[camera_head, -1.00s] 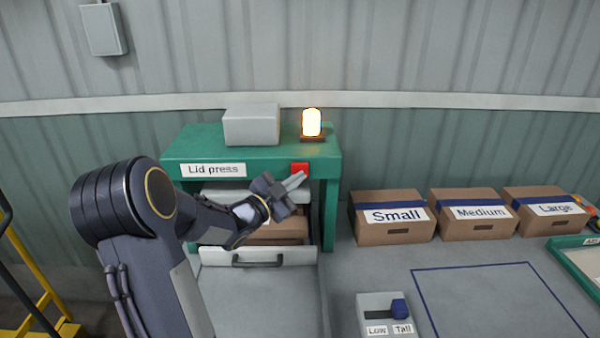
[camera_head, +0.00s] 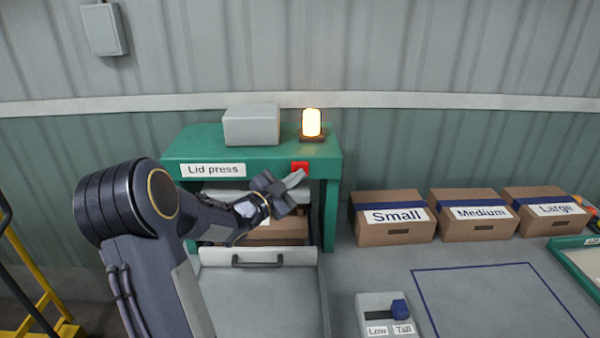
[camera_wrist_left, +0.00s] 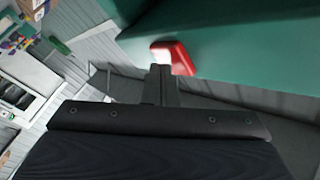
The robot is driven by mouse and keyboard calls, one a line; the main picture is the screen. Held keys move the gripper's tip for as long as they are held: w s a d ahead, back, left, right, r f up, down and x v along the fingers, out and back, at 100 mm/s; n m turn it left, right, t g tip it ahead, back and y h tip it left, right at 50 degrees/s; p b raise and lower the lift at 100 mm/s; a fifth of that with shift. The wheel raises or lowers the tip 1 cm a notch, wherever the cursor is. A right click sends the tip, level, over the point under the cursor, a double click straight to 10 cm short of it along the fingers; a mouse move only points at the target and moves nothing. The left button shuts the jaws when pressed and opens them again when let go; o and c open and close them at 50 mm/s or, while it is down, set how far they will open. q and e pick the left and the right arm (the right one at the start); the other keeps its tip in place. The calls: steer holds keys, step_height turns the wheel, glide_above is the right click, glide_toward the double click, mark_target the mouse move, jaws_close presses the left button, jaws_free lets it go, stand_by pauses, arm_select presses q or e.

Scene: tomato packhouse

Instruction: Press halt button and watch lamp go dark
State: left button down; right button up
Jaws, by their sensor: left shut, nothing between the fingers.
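The halt button is a red block (camera_head: 300,167) on the front edge of the green lid press (camera_head: 265,151). The lamp (camera_head: 311,123) on top of the press is lit, glowing pale yellow. My left gripper (camera_head: 301,175) is shut and empty, its fingertips at the lower edge of the button. In the left wrist view the shut fingers (camera_wrist_left: 161,72) point at the red button (camera_wrist_left: 174,57) and overlap its near side. I cannot tell whether they touch it. My right gripper is not in view.
A grey box (camera_head: 251,126) sits on the press beside the lamp. A drawer with a dark handle (camera_head: 258,262) is below. Cartons marked Small (camera_head: 393,232), Medium (camera_head: 474,226) and Large (camera_head: 545,224) stand to the right. A Low/Tall switch box (camera_head: 385,318) is in front.

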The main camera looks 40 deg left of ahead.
arm_select(q)
steer(key=shift+s, duration=0.1)
steer(key=shift+s+d+b, duration=0.55)
steer(key=shift+s+d, duration=0.05)
steer(key=s+d+b, duration=0.1)
steer(key=s+d, duration=0.2)
steer(key=shift+s+d+b, duration=0.1)
steer(key=shift+s+b, duration=0.3)
stand_by(0.3)
stand_by(0.8)
